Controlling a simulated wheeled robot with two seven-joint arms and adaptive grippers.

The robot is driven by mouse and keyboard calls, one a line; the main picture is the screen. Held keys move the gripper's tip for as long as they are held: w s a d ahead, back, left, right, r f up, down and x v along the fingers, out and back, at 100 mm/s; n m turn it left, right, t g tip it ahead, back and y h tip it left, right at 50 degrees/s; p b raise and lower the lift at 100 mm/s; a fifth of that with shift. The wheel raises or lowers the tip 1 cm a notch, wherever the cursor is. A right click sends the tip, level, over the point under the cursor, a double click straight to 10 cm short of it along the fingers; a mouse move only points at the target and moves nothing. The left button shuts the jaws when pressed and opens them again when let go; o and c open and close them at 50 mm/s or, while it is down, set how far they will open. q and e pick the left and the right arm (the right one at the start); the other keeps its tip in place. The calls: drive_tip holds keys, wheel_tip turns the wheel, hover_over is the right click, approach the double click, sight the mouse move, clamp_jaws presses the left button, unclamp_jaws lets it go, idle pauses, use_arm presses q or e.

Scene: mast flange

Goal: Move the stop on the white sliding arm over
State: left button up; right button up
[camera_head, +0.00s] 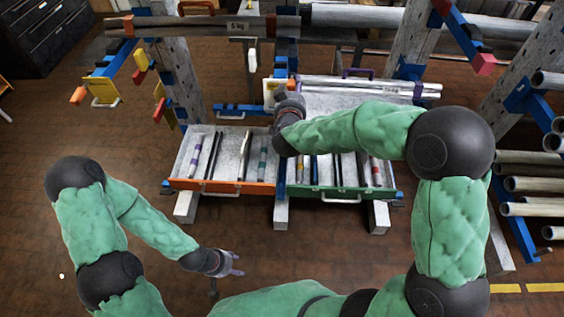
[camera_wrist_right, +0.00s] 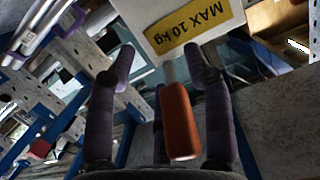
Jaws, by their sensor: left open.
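The fingers are spread, with a gap on each side of the grip. Behind it is a white block (camera_wrist_right: 205,15) with a yellow "MAX 10 kg" label; I cannot tell whether these are the sliding arm and its stop. In the head view my right wrist hides its fingers near a small white part (camera_head: 270,88) above the drawers. My left gripper (camera_head: 238,264) is open and empty, low over the floor.
An orange-fronted drawer (camera_head: 222,187) and a green-fronted drawer (camera_head: 340,193) hold several rods below my right wrist. Long pipes (camera_head: 205,27) cross the back. Perforated posts (camera_head: 180,80) with blue brackets stand around. A pipe rack (camera_head: 535,185) is at right. Floor at left is clear.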

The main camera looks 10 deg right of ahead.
drive_tip(key=shift+a+f+t+h+b, duration=0.25)
drive_tip(key=shift+f+t+b, duration=0.7)
drive_tip(key=shift+b, duration=2.6)
drive_tip(key=p+v, duration=0.3)
drive_tip(key=v, duration=0.8)
wheel_tip(320, 180, down, 16)
drive_tip(key=a+n+g+y+p, duration=0.2)
drive_tip(key=g+y+p, duration=0.1)
drive_tip(key=g+y, duration=0.1)
drive_tip(key=shift+w+g, duration=0.25)
drive_tip(key=shift+g, duration=0.2)
drive_tip(key=shift+y, duration=0.25)
